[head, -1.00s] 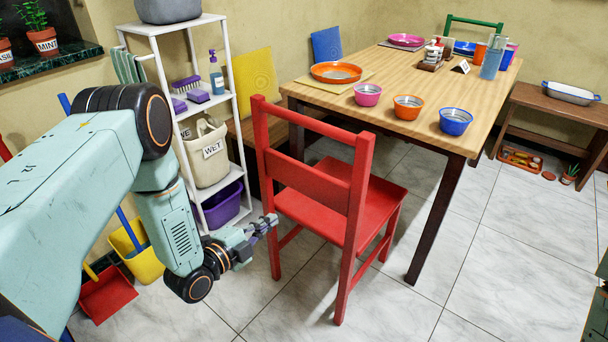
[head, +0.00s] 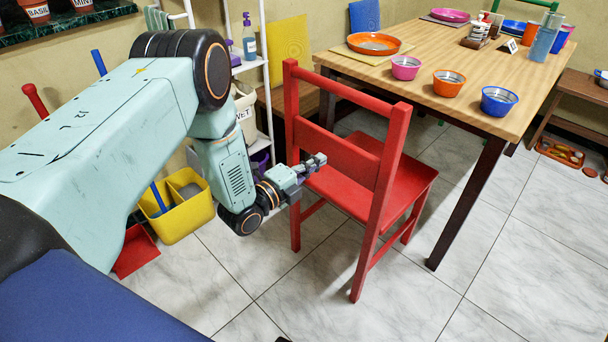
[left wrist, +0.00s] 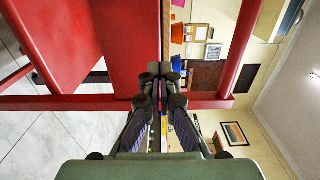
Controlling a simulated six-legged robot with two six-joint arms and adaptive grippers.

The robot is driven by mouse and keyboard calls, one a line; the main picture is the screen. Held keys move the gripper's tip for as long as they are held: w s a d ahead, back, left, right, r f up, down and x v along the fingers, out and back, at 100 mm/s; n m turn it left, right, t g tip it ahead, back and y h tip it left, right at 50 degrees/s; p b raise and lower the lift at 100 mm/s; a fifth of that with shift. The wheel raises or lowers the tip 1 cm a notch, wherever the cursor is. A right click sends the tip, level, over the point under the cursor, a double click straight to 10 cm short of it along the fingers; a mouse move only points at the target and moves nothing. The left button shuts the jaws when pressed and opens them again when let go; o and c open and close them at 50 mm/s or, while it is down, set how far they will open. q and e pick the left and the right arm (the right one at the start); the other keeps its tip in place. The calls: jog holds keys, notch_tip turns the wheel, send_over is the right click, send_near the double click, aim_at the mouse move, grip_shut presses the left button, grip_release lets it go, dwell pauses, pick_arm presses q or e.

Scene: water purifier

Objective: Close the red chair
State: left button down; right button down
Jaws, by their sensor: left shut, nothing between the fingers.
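The red chair (head: 375,185) stands upright at the near side of the wooden table, its seat facing the table and its back toward me. My left gripper (head: 318,162) is shut and empty, at the left post of the chair's backrest, about level with the lower back panel. In the left wrist view, the fingertips (left wrist: 166,72) lie in front of the red post (left wrist: 60,103), with the red back panel (left wrist: 128,45) beside them. I cannot tell whether they touch it.
The wooden table (head: 450,75) holds bowls, plates and bottles. A white shelf (head: 265,95) stands behind my left arm. A yellow bucket (head: 180,210) and a red dustpan (head: 135,250) are on the floor at left. The tiled floor in front of the chair is clear.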

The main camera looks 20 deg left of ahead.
aim_at(343, 145)
pick_arm(q)
jog(key=b+x, duration=0.1)
jog(key=x, duration=0.2)
jog(key=b+x, duration=0.1)
jog(key=x, duration=0.2)
jog(key=shift+a+f, duration=0.15)
jog(key=shift+f, duration=0.05)
jog(key=shift+w+d+r, duration=0.15)
jog(key=shift+w+d, duration=0.1)
jog(key=shift+w, duration=0.3)
